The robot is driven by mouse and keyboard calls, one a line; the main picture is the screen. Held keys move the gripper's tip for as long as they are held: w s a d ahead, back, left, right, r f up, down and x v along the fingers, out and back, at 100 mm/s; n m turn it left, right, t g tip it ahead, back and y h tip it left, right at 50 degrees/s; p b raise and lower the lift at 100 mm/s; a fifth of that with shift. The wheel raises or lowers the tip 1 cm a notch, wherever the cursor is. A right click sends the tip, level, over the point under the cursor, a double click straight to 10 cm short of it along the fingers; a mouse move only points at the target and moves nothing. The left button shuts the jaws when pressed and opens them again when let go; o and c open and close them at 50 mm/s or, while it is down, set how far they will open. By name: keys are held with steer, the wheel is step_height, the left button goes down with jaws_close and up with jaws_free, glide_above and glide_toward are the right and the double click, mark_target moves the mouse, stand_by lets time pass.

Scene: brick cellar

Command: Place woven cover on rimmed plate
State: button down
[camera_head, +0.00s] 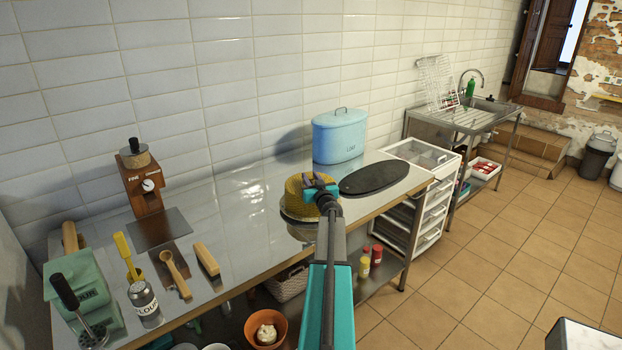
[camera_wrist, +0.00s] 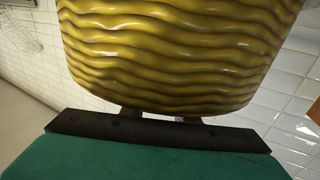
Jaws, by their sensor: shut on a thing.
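The woven cover (camera_head: 294,196) is a yellow-brown, wavy-ribbed round piece over the metal counter, left of the dark oval board. In the wrist view the woven cover (camera_wrist: 170,55) fills the upper middle, right in front of the jaws. My gripper (camera_head: 318,188) is shut on the cover at its right side; the fingertips (camera_wrist: 160,115) are mostly hidden behind it in the wrist view. A thin pale rim, perhaps the rimmed plate (camera_head: 291,216), shows just below the cover. Whether the cover touches it I cannot tell.
A blue lidded bin (camera_head: 339,138) stands behind, and the dark oval board (camera_head: 374,177) lies to the right. The counter (camera_head: 235,215) left of the cover is clear.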

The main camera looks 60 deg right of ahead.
steer(key=c, duration=1.4)
jaws_free()
steer(key=shift+r, duration=0.15)
steer(key=shift+b+v, duration=0.7)
steer(key=shift+v, duration=5.3)
